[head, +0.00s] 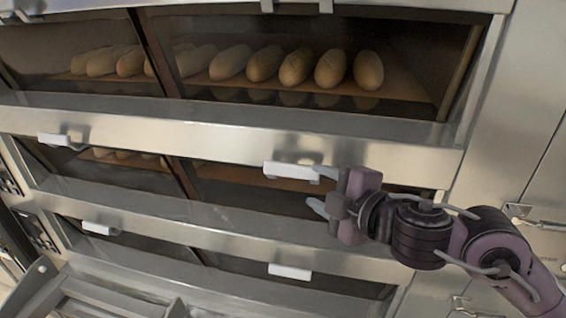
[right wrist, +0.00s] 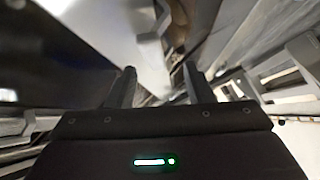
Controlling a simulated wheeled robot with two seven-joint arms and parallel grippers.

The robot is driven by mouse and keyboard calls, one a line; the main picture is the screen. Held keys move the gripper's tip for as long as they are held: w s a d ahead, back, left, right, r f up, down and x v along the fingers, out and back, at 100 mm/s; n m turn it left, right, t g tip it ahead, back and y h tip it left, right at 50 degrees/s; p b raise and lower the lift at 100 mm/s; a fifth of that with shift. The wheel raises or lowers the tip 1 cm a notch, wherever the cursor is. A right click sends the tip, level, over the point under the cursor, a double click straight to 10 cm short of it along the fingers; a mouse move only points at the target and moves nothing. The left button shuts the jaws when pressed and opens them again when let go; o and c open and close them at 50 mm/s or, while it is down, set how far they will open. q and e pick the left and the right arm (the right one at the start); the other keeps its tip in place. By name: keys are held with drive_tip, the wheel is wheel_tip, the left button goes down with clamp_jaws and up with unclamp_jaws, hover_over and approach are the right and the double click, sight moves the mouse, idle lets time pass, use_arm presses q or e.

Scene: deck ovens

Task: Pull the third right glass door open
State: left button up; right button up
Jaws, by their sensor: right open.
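The oven front has right glass doors stacked in rows; which one counts as third is unclear from the view. The upper right glass door (head: 420,70) looks shut. The middle right glass door (head: 235,190) has a white handle (head: 290,170) at its top edge. The lower right glass door (head: 300,282) has another white handle (head: 290,271). My right gripper (head: 317,190) is open, its fingertips beside and below the right end of the middle handle; contact cannot be told. In the right wrist view its fingers (right wrist: 158,85) are apart, with blurred metal between and beyond. My left gripper is out of view.
Several bread loaves (head: 297,66) lie behind the upper glass. Left doors have handles (head: 62,141) too. Steel ledges (head: 220,135) jut between the decks. A steel panel with a latch (head: 535,222) stands at right. A metal structure (head: 90,300) is at lower left.

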sight(291, 172)
drive_tip(key=shift+n, duration=0.5)
drive_tip(key=x, duration=0.4)
drive_tip(key=a+r+x, duration=0.1)
drive_tip(key=x, duration=0.1)
drive_tip(key=shift+w+a+p, duration=0.2)
drive_tip(key=shift+p, duration=0.2)
drive_tip(key=shift+w+a+f, duration=0.1)
drive_tip(key=shift+w+a, duration=0.05)
drive_tip(key=shift+w, duration=0.05)
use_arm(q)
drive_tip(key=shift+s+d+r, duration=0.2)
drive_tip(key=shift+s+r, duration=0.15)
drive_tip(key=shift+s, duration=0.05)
use_arm(e)
clamp_jaws()
